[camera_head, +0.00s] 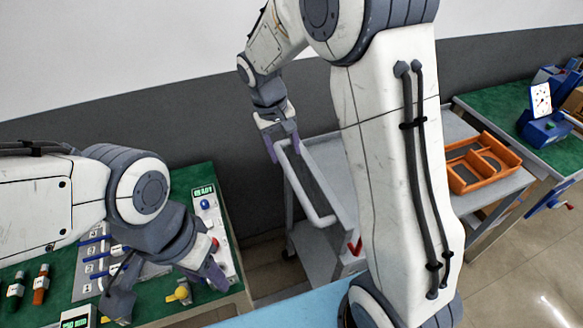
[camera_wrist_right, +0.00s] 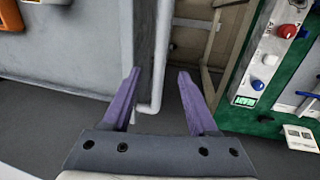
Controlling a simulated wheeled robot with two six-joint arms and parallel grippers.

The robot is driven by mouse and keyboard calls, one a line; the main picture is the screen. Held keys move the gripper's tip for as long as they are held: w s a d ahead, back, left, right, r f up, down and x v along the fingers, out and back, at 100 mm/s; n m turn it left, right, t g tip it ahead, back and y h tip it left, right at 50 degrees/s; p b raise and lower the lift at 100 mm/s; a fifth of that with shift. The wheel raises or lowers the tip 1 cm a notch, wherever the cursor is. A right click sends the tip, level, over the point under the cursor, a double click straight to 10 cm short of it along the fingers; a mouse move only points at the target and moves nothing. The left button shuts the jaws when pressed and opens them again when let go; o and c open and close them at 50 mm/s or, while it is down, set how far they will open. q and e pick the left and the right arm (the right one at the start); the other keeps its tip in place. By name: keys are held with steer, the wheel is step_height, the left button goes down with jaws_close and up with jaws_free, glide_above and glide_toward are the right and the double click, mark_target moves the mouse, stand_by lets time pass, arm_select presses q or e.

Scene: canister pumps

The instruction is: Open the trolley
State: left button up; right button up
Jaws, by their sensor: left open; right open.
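The grey trolley (camera_head: 330,178) stands in the gap between two green-topped benches, partly hidden behind my right arm. Its pale tubular handle (camera_head: 309,187) runs along its left end. My right gripper (camera_head: 283,150) is open at the far end of this handle. In the right wrist view, the pale handle tube (camera_wrist_right: 155,85) passes between the open purple fingers (camera_wrist_right: 158,98), and the fingers are not closed on it. My left gripper (camera_head: 167,290) is open and empty above the left bench, away from the trolley.
The left bench (camera_head: 232,222) holds a panel with buttons, connectors and small devices. An orange tray (camera_head: 484,160) sits on a grey surface to the right of my arm. The right bench (camera_head: 478,101) carries a blue gauge device (camera_head: 541,112). Bare floor shows at lower right.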

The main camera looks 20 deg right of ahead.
mark_target(293, 177)
steer(key=f, duration=0.3)
steer(key=d+f, duration=0.1)
steer(key=f, duration=0.2)
steer(key=f+p, duration=0.1)
steer(key=f, duration=0.2)
steer(key=shift+s+d+f, duration=0.1)
steer(key=shift+d+f, duration=0.2)
steer(key=shift+d, duration=0.1)
jaws_close()
stand_by(0.9)
